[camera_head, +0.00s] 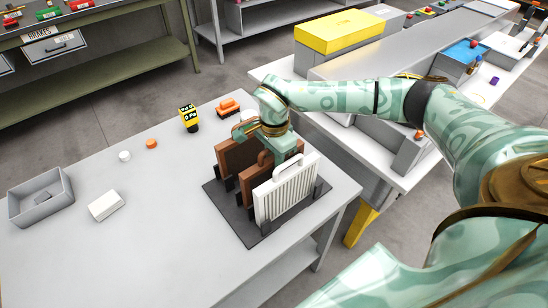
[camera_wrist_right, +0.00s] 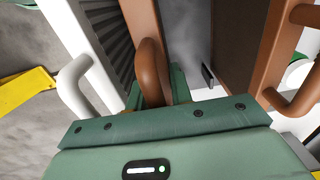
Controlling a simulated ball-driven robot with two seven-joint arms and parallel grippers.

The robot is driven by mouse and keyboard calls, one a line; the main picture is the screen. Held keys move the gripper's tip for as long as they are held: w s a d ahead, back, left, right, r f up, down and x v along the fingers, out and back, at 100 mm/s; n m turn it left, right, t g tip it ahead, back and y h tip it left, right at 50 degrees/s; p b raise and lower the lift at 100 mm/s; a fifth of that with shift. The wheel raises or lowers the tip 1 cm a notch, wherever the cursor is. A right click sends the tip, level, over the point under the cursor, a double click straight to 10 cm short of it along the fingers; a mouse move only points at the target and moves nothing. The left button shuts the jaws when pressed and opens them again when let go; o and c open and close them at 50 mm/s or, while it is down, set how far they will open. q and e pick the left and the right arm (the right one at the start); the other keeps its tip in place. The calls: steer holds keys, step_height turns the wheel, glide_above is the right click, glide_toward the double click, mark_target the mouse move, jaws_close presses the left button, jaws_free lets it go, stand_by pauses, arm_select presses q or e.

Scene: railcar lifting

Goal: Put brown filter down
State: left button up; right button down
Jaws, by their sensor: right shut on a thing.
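My right gripper (camera_head: 281,146) is shut on the handle of a brown filter (camera_head: 255,181), the middle one of the row. In the wrist view that brown handle (camera_wrist_right: 151,70) stands between the green fingers (camera_wrist_right: 158,92). The held filter is upright in the dark rack (camera_head: 244,228), between a white ribbed filter (camera_head: 286,190) in front and another brown filter (camera_head: 233,158) behind. In the wrist view the white handle (camera_wrist_right: 74,88) is left and the other brown handle (camera_wrist_right: 297,92) right. Whether the held filter's bottom touches the rack is hidden. My left gripper is out of view.
The grey table (camera_head: 150,235) holds a grey bin (camera_head: 42,198), a white block (camera_head: 106,205), a yellow-black device (camera_head: 188,117) and an orange toy-like piece (camera_head: 228,107). A second bench with a yellow-topped box (camera_head: 340,31) stands behind my right arm. The table's front left is clear.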

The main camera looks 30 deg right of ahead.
steer(key=c, duration=1.3)
jaws_free()
steer(key=shift+o, duration=0.2)
step_height(320, 180, up, 12)
steer(key=shift+r+p, duration=0.1)
steer(key=shift+p, duration=0.9)
